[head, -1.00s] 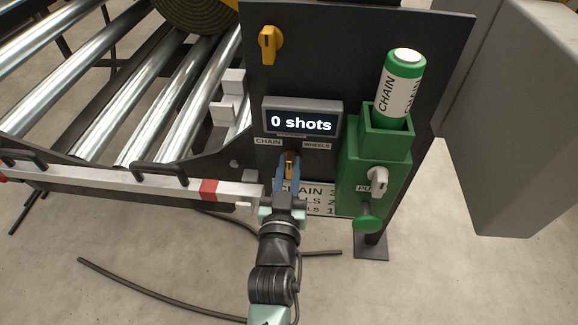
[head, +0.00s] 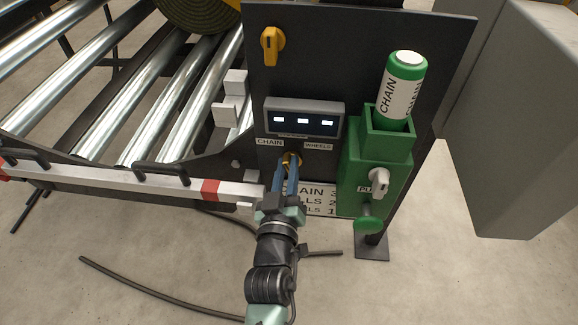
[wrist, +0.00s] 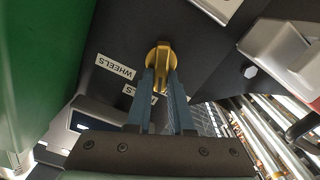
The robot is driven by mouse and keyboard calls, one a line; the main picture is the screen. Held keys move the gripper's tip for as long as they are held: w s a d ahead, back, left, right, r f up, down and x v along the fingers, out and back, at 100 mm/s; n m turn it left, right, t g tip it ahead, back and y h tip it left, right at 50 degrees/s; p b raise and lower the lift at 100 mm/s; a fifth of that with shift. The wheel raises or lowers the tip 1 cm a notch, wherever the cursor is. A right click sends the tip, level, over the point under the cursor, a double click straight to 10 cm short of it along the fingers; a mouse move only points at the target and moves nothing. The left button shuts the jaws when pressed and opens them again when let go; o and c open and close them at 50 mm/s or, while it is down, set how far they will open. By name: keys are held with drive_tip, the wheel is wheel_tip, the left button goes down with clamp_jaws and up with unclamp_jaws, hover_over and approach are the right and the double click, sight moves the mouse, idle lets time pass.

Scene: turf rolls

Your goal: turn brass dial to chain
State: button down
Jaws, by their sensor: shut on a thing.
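The brass dial (head: 292,158) is on the dark panel, below the display and between the CHAIN label (head: 270,142) and the WHEELS label (head: 318,146). My gripper (head: 285,175) is shut on the dial, its two blue fingers on either side of the grip. In the wrist view, the dial's round base (wrist: 158,50) and upright grip show between the fingertips. The WHEELS label (wrist: 115,67) appears turned over to the left of it there. The fingers partly hide the dial in the head view, so its exact pointing direction is hard to tell.
The display (head: 304,121) shows three white marks. A green pump box (head: 375,185) with a grey knob holds a green and white CHAIN cartridge (head: 404,85) on the right. A yellow knob (head: 272,45) is above. Metal rollers and a red-white rail (head: 110,182) lie left.

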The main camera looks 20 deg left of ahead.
drive_tip(key=shift+a+f+n, duration=0.1)
drive_tip(key=shift+n, duration=0.95)
drive_tip(key=shift+a+f+n, duration=0.1)
drive_tip(key=shift+n, duration=0.95)
drive_tip(key=shift+s, duration=0.1)
drive_tip(key=c, duration=0.8)
unclamp_jaws()
drive_tip(key=p+v, duration=0.1)
drive_tip(key=v, duration=1.2)
